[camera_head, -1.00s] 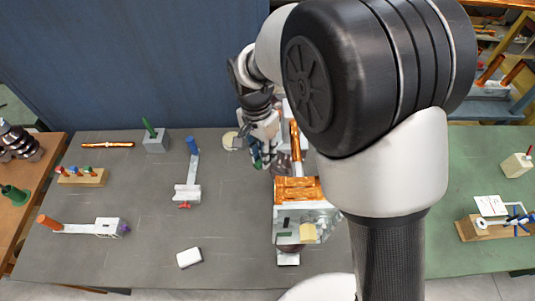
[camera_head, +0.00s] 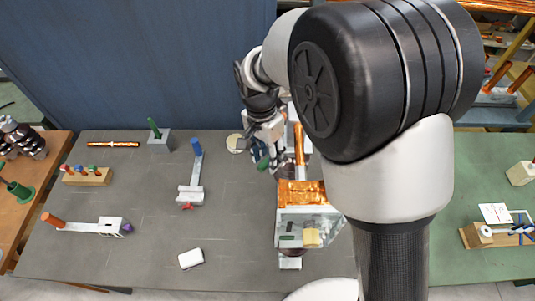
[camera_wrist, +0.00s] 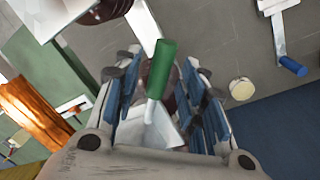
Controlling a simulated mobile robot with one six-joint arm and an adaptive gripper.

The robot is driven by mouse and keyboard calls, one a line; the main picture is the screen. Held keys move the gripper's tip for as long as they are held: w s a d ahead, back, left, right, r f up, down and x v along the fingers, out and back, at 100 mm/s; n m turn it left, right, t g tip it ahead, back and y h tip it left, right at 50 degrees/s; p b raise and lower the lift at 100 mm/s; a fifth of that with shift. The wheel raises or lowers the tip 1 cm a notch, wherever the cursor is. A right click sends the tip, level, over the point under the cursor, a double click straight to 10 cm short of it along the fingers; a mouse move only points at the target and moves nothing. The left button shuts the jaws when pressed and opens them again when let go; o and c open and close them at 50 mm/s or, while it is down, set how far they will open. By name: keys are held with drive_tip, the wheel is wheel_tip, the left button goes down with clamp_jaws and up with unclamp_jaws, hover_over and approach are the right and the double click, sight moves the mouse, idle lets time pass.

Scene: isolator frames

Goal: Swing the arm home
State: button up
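My gripper (camera_head: 270,158) is over the middle of the grey table (camera_head: 110,185), near a device with orange copper-coloured parts (camera_head: 302,192) and a clear box. In the wrist view, my gripper's fingers with blue pads (camera_wrist: 163,95) stand apart. A green handle (camera_wrist: 161,70) shows between them, with clear gaps at both sides. A green part (camera_head: 262,163) also shows by the fingertips in the head view. My arm hides much of the right side of the table.
A lever with a blue handle (camera_head: 196,147), one with an orange handle (camera_head: 52,220), a grey block with a green handle (camera_head: 153,128) and a white block (camera_head: 190,258) lie on the table. A round cream disc (camera_head: 235,143) is left of my gripper. A blue wall (camera_head: 120,60) stands behind.

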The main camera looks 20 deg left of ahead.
wheel_tip(320, 180, up, 12)
drive_tip(key=a, duration=0.1)
drive_tip(key=shift+w, duration=0.25)
idle(0.6)
